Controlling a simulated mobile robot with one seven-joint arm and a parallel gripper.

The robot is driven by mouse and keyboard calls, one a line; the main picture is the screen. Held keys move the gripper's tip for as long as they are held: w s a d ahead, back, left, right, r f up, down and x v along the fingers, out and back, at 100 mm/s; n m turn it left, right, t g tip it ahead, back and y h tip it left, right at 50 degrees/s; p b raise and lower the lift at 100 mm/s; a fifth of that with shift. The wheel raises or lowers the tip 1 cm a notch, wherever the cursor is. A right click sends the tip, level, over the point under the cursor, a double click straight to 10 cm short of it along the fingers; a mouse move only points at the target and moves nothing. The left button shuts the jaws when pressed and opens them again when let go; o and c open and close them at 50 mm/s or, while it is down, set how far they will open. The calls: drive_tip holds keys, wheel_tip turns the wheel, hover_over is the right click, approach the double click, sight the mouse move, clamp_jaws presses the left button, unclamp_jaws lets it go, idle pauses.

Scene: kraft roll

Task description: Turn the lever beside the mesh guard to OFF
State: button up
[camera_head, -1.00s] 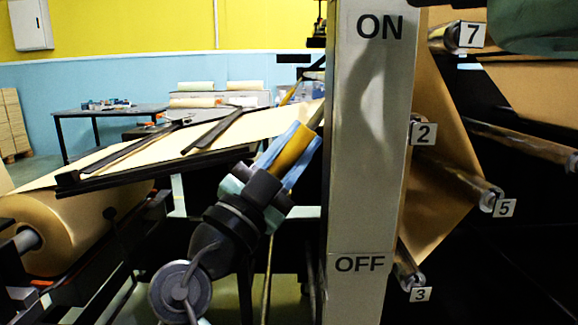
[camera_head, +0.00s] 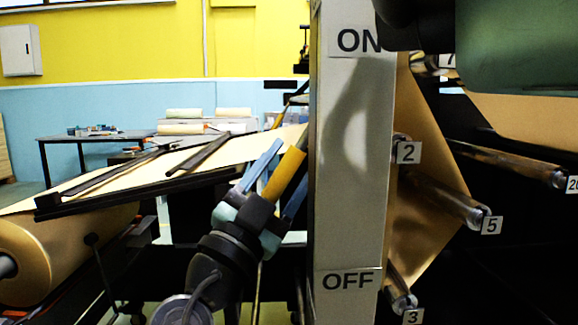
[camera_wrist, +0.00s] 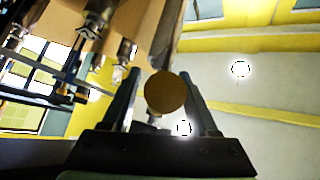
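The lever's yellow handle (camera_head: 285,175) slants down and left beside the grey column, at a height between the ON plate (camera_head: 359,41) and the OFF plate (camera_head: 347,281). Its base is hidden behind the column. My gripper (camera_head: 289,163) has its blue fingers on either side of the handle, with a gap showing on the left side. In the wrist view the handle's round brown end (camera_wrist: 165,93) sits between the two fingers, with space on both sides. My gripper is open around the handle and does not appear to clamp it. I cannot make out a mesh guard.
The grey column (camera_head: 345,180) stands close to the right of my gripper. Numbered rollers (camera_head: 450,205) and kraft paper lie beyond it. A large kraft roll (camera_head: 70,250) and a sloping paper table (camera_head: 150,185) are on the left. A desk (camera_head: 90,140) stands at the back.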

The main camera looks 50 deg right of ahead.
drive_tip(key=shift+a, duration=0.1)
drive_tip(key=v, duration=1.3)
drive_tip(key=shift+b, duration=0.45)
